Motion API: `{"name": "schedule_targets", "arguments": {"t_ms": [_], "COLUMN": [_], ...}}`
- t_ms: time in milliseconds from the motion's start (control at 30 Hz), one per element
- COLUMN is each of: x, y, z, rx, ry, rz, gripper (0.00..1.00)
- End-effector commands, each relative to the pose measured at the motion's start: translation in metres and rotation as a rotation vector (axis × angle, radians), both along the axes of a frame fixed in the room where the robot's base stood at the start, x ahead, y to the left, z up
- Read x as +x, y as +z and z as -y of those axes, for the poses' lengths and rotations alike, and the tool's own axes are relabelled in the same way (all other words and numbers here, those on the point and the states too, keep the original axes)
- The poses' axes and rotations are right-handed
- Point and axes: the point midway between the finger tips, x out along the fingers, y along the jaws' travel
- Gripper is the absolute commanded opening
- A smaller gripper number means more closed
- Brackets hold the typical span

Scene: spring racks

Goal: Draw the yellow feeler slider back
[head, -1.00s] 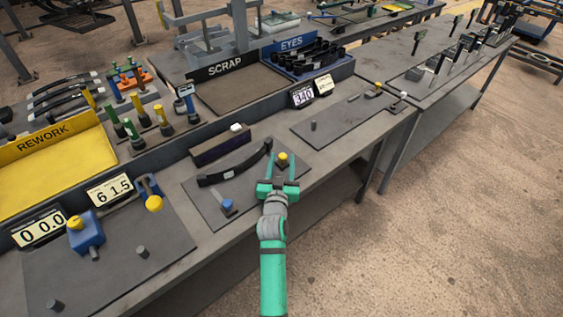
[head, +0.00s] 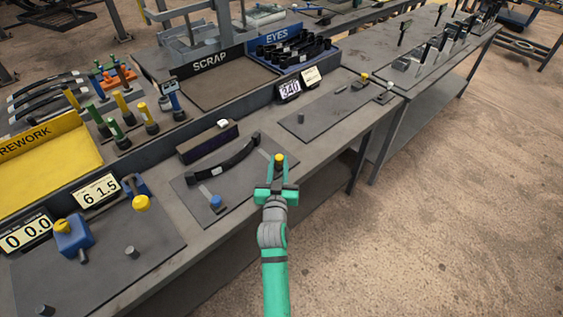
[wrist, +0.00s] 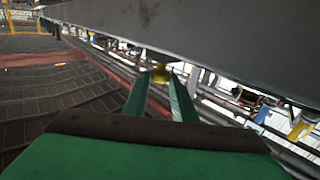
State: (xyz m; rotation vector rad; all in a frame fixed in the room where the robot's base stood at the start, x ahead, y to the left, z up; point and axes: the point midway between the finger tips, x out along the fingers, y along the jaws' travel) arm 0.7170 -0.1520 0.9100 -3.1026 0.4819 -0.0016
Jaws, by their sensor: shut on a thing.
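The yellow feeler slider's knob (head: 279,158) stands at the right end of the grey plate (head: 196,190) on the near bench, beside a curved black leaf spring (head: 226,160). My gripper (head: 279,161) is shut on the yellow knob, one green finger on each side. In the wrist view the knob (wrist: 160,73) shows between the fingertips (wrist: 160,80). The lower part of the slider is hidden by my gripper. A blue knob (head: 216,201) stands at the left front of the same plate.
A dark block (head: 207,143) lies behind the spring. A left plate carries blue fixtures with yellow knobs (head: 141,203) and grey pegs. Another plate (head: 325,115) lies to the right. SCRAP (head: 212,64) and EYES (head: 275,36) bins stand behind. The floor right of the bench is clear.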

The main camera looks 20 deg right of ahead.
Motion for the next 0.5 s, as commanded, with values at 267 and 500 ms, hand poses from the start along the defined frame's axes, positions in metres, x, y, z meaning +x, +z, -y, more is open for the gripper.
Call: {"name": "schedule_targets", "arguments": {"t_ms": [267,500], "x": [-0.0027,-0.0025], "y": [-0.0023,-0.0016], "z": [0.004,0.0027], "rx": [-0.003,-0.002], "ry": [-0.006,-0.004], "rz": [-0.005,-0.004], "gripper": [0.42,0.42]}}
